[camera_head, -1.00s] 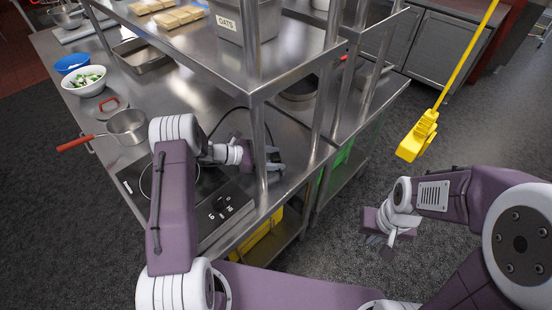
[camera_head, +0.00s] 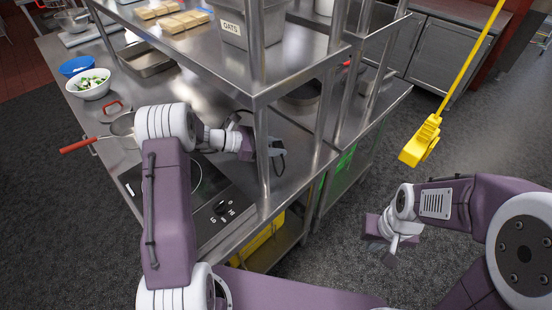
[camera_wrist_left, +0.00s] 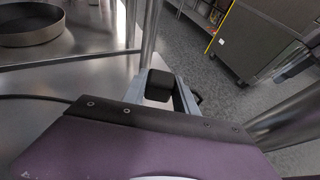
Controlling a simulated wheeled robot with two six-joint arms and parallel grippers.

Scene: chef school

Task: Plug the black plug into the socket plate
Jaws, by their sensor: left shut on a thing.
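My left gripper (camera_head: 272,147) is over the steel counter beside a shelf post, under the upper shelf. In the left wrist view its fingers (camera_wrist_left: 160,88) are shut on the black plug (camera_wrist_left: 160,85), which shows as a dark rounded block between them. A black cable (camera_wrist_left: 30,97) runs off to the left in that view. I cannot make out the socket plate in either view. My right gripper (camera_head: 384,232) hangs over the floor at the right, away from the counter; its finger opening is unclear.
The upper steel shelf (camera_head: 190,45) and its posts (camera_head: 262,150) stand close around my left gripper. The cooktop (camera_head: 215,220), a red-handled pan (camera_head: 122,126) and a white bowl (camera_head: 90,88) are on the counter. A yellow mop (camera_head: 420,142) stands in the open floor area.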

